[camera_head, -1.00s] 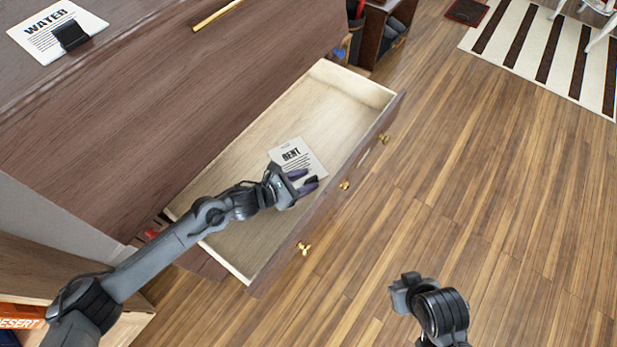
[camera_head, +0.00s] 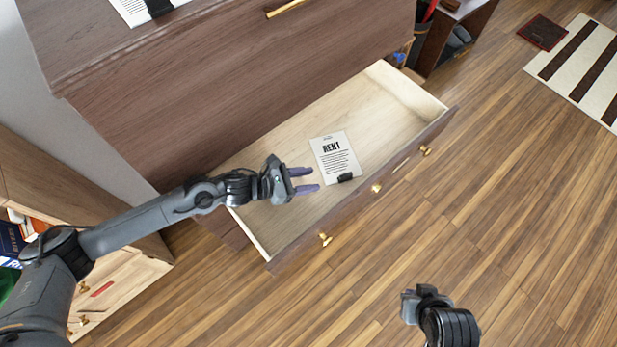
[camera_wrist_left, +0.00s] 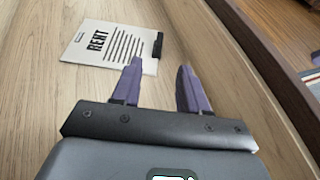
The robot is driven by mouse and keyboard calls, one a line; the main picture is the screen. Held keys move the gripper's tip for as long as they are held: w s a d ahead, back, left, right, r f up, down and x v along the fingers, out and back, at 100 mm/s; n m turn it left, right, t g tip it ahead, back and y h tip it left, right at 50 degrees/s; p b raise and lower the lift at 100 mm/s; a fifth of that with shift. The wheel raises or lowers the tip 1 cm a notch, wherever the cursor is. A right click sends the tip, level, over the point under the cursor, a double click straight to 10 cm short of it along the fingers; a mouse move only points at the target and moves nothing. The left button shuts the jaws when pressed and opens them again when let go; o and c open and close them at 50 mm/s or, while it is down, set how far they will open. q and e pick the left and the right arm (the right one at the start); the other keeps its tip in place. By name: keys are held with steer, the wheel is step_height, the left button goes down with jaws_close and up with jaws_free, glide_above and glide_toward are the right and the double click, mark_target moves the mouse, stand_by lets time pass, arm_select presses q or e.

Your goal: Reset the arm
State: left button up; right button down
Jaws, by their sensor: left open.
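My left gripper (camera_head: 308,181) is over the open drawer (camera_head: 385,88), with its purple fingers apart and nothing between them. In the left wrist view, the left gripper (camera_wrist_left: 160,82) also shows its two fingers spread. A white paper marked RENT (camera_head: 334,156) with a black clip (camera_head: 345,178) lies on the drawer floor, just right of the fingertips and apart from them. The RENT paper also shows ahead of the fingers in the left wrist view (camera_wrist_left: 100,45). My right arm's end (camera_head: 436,312) shows at the bottom right; its fingers cannot be made out.
The drawer front has several gold knobs, one of them nearest my arm (camera_head: 325,239). The brown cabinet (camera_head: 240,80) rises behind the drawer. A wooden shelf unit (camera_head: 70,205) stands at the left. The wood floor (camera_head: 500,190) at right is open. A striped rug (camera_head: 585,70) lies at the far right.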

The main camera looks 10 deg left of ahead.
arm_select(q)
steer(key=shift+d, duration=0.1)
steer(key=shift+s+d+r+n, duration=0.15)
steer(key=shift+d+r+n, duration=0.1)
steer(key=shift+n, duration=0.05)
steer(key=s+d+r+n+t+y+p, duration=0.1)
steer(key=s+r+n+t+y+p, duration=0.25)
steer(key=n, duration=0.75)
steer(key=s+d+r+n+g+y+p, duration=0.15)
steer(key=r+n+p, duration=0.35)
steer(key=n, duration=0.5)
steer(key=s+a+r+n+g+y+p, duration=0.2)
steer(key=s+a+n+g+y, duration=0.1)
steer(key=s+a+n, duration=0.75)
steer(key=s+a+r+n+g+y+p, duration=0.25)
steer(key=s+a+n, duration=0.45)
steer(key=n, duration=0.7)
step_height(320, 180, up, 36)
steer(key=d+p, duration=0.2)
steer(key=p, duration=3.5)
step_height(320, 180, down, 63)
steer(key=b, duration=6.2)
steer(key=shift+s+a+r+y, duration=0.15)
steer(key=shift+a+r+y, duration=0.1)
steer(key=shift+y, duration=0.2)
